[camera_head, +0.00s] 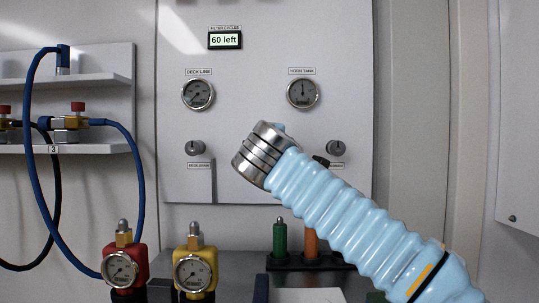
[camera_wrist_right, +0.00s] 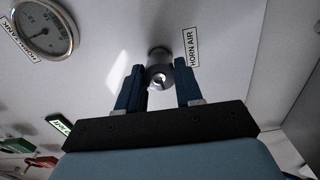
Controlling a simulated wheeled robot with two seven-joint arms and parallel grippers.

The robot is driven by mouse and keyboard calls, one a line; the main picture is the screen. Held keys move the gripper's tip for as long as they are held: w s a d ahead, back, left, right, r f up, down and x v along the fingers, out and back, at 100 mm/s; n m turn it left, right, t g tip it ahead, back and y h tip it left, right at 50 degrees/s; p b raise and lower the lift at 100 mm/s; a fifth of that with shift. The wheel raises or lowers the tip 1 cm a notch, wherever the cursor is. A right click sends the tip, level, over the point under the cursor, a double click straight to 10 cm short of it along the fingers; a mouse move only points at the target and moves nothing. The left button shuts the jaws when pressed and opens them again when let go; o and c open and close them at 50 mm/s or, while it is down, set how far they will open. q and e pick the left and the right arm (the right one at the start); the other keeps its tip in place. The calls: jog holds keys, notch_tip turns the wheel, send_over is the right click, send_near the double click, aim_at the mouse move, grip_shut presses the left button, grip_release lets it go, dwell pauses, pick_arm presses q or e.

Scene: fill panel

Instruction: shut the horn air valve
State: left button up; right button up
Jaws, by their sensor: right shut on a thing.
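The horn air valve (camera_head: 336,148) is a small round grey knob on the white panel, below the horn tank gauge (camera_head: 302,90). In the right wrist view the knob (camera_wrist_right: 158,77) sits between the two dark blue fingers of my right gripper (camera_wrist_right: 159,65), beside the HORN AIR label (camera_wrist_right: 190,47). The gripper is shut on it. In the head view my light blue right arm crosses in front of the panel and hides most of that gripper. The horn tank gauge needle points about straight up. My left gripper is not in view.
A similar knob (camera_head: 195,148) sits on the panel's left, under the deck line gauge (camera_head: 198,92). A display (camera_head: 225,40) reads "60 left". Red (camera_head: 121,268) and yellow (camera_head: 195,270) gauge units stand below. Blue hoses (camera_head: 35,130) hang at the left shelves.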

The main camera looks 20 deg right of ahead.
jog(key=m+b, duration=0.4)
jog(key=m, duration=1.1)
jog(key=shift+f, duration=0.1)
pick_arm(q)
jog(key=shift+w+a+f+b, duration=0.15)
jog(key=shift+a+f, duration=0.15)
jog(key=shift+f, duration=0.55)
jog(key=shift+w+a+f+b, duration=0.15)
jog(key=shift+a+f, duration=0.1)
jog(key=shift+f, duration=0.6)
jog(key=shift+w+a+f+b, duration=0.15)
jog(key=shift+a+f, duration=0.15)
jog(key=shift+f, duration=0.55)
pick_arm(e)
jog(key=shift+d+m, duration=0.1)
jog(key=shift+m, duration=1.9)
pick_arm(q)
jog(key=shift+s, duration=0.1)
pick_arm(e)
jog(key=o, duration=1)
jog(key=shift+o, duration=0.2)
